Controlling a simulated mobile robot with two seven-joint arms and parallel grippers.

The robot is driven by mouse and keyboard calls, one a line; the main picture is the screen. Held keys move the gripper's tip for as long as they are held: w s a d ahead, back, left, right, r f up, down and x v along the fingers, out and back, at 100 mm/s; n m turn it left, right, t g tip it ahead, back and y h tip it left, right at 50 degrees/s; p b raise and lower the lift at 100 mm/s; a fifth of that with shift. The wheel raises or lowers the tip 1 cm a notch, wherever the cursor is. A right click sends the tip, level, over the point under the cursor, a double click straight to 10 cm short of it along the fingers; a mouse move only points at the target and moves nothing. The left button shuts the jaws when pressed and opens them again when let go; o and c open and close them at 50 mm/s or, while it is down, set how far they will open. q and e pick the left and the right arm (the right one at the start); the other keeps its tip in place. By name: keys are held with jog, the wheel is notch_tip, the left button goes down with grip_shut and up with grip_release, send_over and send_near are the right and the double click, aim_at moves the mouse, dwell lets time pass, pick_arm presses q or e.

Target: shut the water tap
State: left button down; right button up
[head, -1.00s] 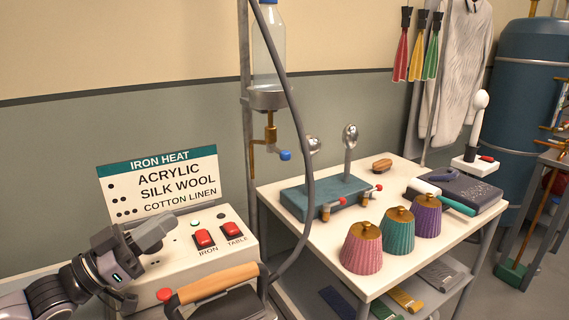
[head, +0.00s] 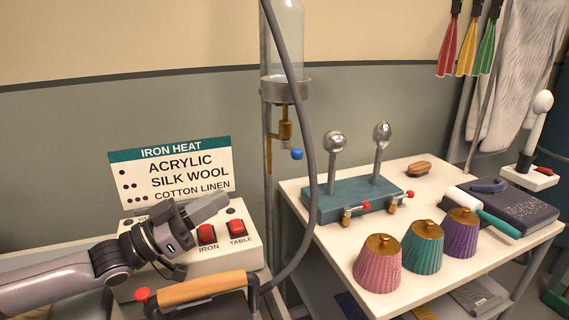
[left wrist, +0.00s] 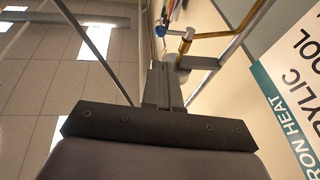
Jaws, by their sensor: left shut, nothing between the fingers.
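The water tap (head: 285,133) is a brass fitting under the clear water bottle (head: 286,45), with a blue knob (head: 296,153) on its right side. In the left wrist view the tap (left wrist: 185,43) and its blue knob (left wrist: 160,31) show beyond the fingertips. My left gripper (head: 222,196) is shut and empty, in front of the iron heat sign and above the control box. It is apart from the tap, to its lower left. My right gripper is not in view.
A grey hose (head: 306,110) hangs just right of the tap. The control box (head: 235,214) with red switches and an iron with a wooden handle (head: 207,288) lie below. The white table (head: 330,260) at right holds several pleated shades.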

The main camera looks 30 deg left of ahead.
pick_arm(q)
jog(key=shift+w+r, duration=0.1)
dwell(0.3)
jog(key=p, duration=0.1)
send_near(293, 158)
jog(key=shift+r+x, duration=0.25)
jog(key=shift+x, duration=1.9)
jog(key=shift+p+x, duration=0.45)
jog(key=shift+x, duration=0.75)
jog(key=shift+w+d+f, duration=0.1)
jog(key=shift+f, duration=0.05)
